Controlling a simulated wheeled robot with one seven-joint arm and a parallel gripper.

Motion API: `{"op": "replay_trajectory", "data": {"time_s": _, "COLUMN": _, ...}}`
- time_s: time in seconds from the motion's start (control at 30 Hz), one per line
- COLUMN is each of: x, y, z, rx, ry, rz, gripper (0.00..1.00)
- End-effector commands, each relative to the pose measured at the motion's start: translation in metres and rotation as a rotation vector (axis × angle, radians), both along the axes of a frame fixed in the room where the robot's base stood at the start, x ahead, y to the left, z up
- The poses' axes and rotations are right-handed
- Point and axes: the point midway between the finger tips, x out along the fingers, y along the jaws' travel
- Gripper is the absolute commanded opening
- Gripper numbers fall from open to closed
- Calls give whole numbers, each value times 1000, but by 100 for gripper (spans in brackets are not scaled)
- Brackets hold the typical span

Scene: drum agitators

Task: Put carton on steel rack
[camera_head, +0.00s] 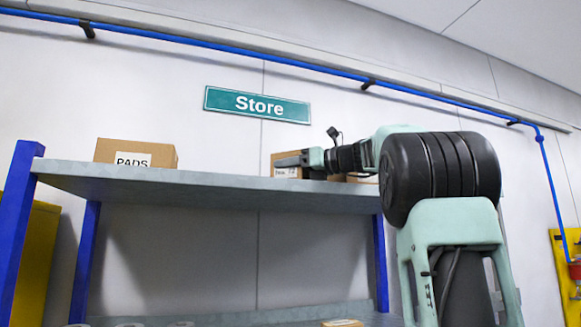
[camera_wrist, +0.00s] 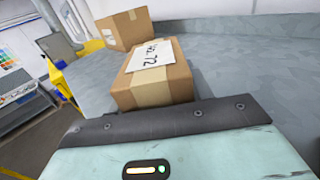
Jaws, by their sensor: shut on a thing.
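A brown carton (camera_head: 285,171) with a white label is at the top shelf of the steel rack (camera_head: 215,190), right of the middle. In the wrist view the same carton (camera_wrist: 154,92) shows its taped side and a label ending in "72", close in front of my gripper. My gripper (camera_head: 290,161) is shut on this carton, with a grey finger across its face in the head view. The carton is at shelf level; I cannot tell whether its underside touches the shelf. The far finger is hidden.
A carton marked PADS (camera_head: 135,153) stands on the left of the top shelf. Another carton (camera_head: 362,179) shows partly behind my arm. The shelf between PADS and the held carton is clear. Blue posts (camera_head: 18,215) bound the rack. A lower shelf holds a small carton (camera_head: 342,323).

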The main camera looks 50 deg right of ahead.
Motion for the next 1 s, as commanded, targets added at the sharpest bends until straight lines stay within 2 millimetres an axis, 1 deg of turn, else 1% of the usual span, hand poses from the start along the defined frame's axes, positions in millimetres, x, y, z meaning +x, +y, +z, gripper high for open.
{"op": "replay_trajectory", "data": {"time_s": 0.03, "x": 0, "y": 0, "z": 1, "rx": -1, "ry": -1, "rz": 0, "gripper": 23}}
{"op": "replay_trajectory", "data": {"time_s": 0.07, "x": 0, "y": 0, "z": 1, "rx": -1, "ry": -1, "rz": 0, "gripper": 55}}
{"op": "replay_trajectory", "data": {"time_s": 0.1, "x": 0, "y": 0, "z": 1, "rx": -1, "ry": -1, "rz": 0, "gripper": 66}}
{"op": "replay_trajectory", "data": {"time_s": 0.13, "x": 0, "y": 0, "z": 1, "rx": -1, "ry": -1, "rz": 0, "gripper": 75}}
{"op": "replay_trajectory", "data": {"time_s": 0.43, "x": -1, "y": 0, "z": 0, "rx": 0, "ry": 0, "rz": 0, "gripper": 75}}
{"op": "replay_trajectory", "data": {"time_s": 0.57, "x": -10, "y": -3, "z": -2, "rx": -2, "ry": 0, "rz": -2, "gripper": 75}}
{"op": "replay_trajectory", "data": {"time_s": 0.67, "x": -25, "y": -6, "z": -3, "rx": -3, "ry": -1, "rz": -3, "gripper": 75}}
{"op": "replay_trajectory", "data": {"time_s": 1.0, "x": -103, "y": -25, "z": -3, "rx": -2, "ry": -1, "rz": -4, "gripper": 75}}
